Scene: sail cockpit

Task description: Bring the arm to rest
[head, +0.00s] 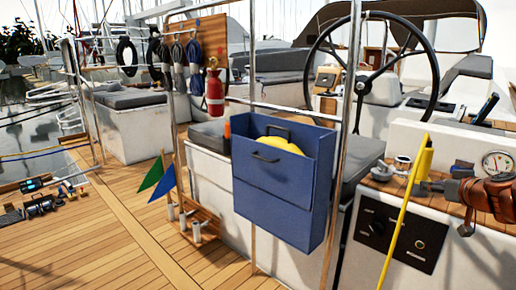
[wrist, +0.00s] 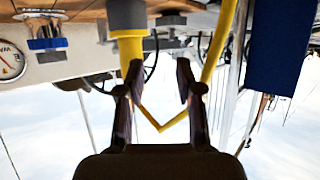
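My gripper (wrist: 157,72) shows in the wrist view, where the picture is upside down. Its two dark fingers stand apart with a clear gap, and nothing is clamped between them. A yellow part with a grey end (wrist: 127,45) shows close to the left fingertip. A thin yellow line bends in a V behind the fingers; I cannot tell whether it touches them. In the head view a yellow piece (head: 425,160) and a slanting yellow line (head: 403,220) show at the right.
A blue box (head: 258,198) hangs on the rail in the middle. The steering wheel (head: 395,75), a gauge (head: 495,162) and a control panel (head: 385,238) are at the right. Green and blue flags (head: 151,176) stand by a wooden rack. Open deck (head: 100,235) lies at the left.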

